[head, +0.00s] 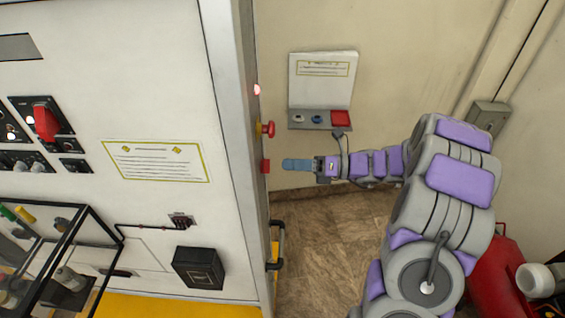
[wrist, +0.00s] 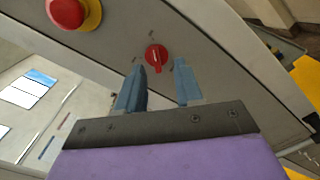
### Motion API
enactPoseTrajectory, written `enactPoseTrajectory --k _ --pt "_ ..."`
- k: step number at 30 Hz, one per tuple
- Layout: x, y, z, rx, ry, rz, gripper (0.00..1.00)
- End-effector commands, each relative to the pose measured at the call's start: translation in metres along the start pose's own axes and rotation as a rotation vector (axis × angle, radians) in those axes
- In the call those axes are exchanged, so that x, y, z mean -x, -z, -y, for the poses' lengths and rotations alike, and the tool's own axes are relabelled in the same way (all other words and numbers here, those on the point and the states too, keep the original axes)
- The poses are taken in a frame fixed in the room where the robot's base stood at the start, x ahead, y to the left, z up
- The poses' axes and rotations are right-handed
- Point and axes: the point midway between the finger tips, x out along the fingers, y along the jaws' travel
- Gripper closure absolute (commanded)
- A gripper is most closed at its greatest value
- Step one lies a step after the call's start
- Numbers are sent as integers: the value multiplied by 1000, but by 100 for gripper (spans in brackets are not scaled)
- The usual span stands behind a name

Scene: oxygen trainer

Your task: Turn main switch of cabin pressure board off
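A red rotary switch (wrist: 156,54) sits on the grey side panel of the cabinet in the wrist view. Its handle points roughly down in that picture. In the head view the red switch (head: 265,166) shows edge-on at the cabinet's edge. My gripper (head: 285,165) points left at it, with a small gap in the picture. In the wrist view the blue fingers of my gripper (wrist: 159,68) are apart, one on each side of the switch's lower part, with nothing held between them. I cannot tell whether they touch it.
A red mushroom button on a yellow base (head: 266,129) sits above the switch, also in the wrist view (wrist: 68,12). A lit red lamp (head: 256,90) is higher up. A black handle (head: 277,245) sticks out below. A wall box (head: 320,118) stands behind my arm.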

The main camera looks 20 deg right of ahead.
Motion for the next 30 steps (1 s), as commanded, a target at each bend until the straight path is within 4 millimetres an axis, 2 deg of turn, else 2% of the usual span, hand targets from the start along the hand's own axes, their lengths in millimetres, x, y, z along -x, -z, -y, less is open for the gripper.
enactPoseTrajectory --k 1,3,8,11,15,16,24,30 --pt "-11 1 -3 0 -1 -6 64" --pt "-22 2 -4 5 4 -10 64" --pt "-41 6 -6 6 11 -16 64" --pt "-43 6 -7 6 11 -16 64" --pt "-35 4 -4 4 7 -13 64" --pt "-34 3 -3 4 7 -12 73" --pt "-28 2 -2 4 5 -8 98" --pt "-28 2 -1 3 7 -8 100"
